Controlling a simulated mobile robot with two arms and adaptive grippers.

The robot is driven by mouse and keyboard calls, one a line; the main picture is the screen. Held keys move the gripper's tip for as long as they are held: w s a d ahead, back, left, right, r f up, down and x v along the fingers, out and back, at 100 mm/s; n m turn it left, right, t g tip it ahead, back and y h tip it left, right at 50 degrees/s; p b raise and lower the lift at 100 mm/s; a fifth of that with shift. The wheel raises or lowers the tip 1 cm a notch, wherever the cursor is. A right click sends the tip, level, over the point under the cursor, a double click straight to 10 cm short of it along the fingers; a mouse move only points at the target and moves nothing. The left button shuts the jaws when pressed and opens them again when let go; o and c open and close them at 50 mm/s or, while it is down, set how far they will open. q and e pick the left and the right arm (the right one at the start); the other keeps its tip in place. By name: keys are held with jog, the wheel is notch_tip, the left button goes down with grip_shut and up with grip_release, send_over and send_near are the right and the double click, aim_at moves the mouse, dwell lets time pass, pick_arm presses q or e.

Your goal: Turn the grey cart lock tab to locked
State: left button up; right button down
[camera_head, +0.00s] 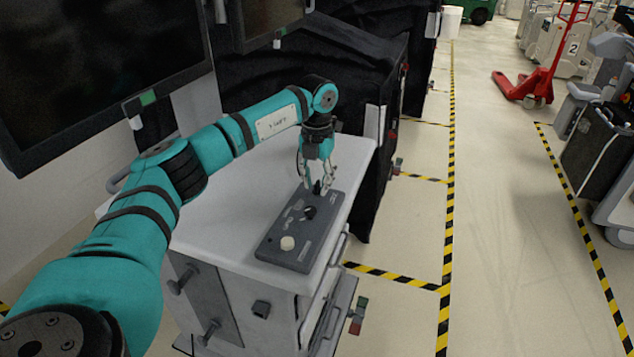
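A dark grey lock panel (283,251) lies flat on the white top of a cart (236,200). It carries a round cream button (287,243) at its near end and a dark round piece (310,212) near its middle. My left gripper (317,190) points down over the far end of the panel, its fingers around or just above a small dark upright piece. I cannot tell whether the fingers touch it or how far they are closed. The lock tab's setting is too small to read. My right gripper is not in view.
Black covered carts (300,80) stand behind the white cart. Dark screens (95,60) hang at the left. A red pallet jack (540,80) stands at the far right. The taped aisle (490,220) to the right is clear.

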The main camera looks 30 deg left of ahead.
aim_at(317, 182)
pick_arm(q)
notch_tip(317, 182, up, 11)
jog(key=shift+r, duration=0.2)
jog(key=shift+f, duration=0.1)
dwell(0.5)
